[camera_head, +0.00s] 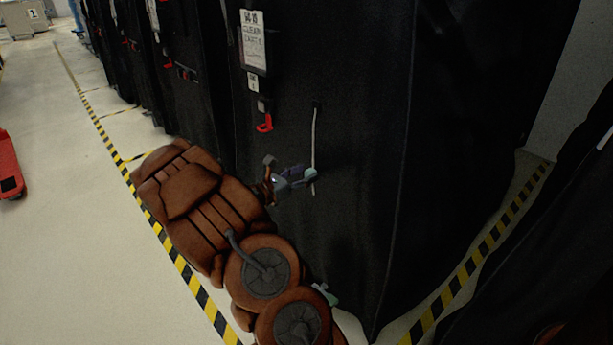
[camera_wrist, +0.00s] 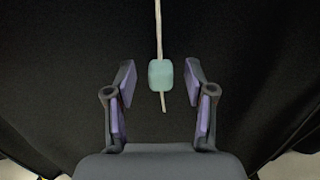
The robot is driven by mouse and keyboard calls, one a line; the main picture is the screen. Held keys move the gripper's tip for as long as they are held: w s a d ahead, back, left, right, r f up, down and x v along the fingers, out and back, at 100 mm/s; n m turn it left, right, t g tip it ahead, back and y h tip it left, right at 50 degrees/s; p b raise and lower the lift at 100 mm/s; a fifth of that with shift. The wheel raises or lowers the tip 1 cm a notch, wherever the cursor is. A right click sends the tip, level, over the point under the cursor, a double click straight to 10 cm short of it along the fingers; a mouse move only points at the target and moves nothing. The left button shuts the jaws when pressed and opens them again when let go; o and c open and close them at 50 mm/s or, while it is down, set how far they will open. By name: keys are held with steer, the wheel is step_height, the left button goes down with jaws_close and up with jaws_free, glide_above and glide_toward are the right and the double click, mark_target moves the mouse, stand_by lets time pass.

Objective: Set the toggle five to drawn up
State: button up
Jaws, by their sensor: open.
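A pale teal toggle (camera_wrist: 160,76) sits on a light cord (camera_wrist: 158,35) that hangs down a black cover. The toggle is near the cord's lower end, with a short tail below it. No number shows on it. In the head view the toggle (camera_head: 310,174) is low on the cord (camera_head: 315,135), just beyond my gripper (camera_head: 297,177). My gripper is open, with one purple-padded finger on each side of the toggle in the wrist view. Gaps show between the pads and the toggle.
The black covered cart (camera_head: 365,160) carries a white label sheet (camera_head: 252,40) and a red hook (camera_head: 265,123) left of the cord. More covered carts stand behind. Yellow-black floor tape (camera_head: 480,255) runs alongside. Open floor lies left, with a red object (camera_head: 8,168) at the edge.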

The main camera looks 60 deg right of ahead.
steer(key=shift+s+d, duration=0.2)
steer(key=shift+d, duration=0.4)
steer(key=shift+c, duration=0.3)
jaws_close()
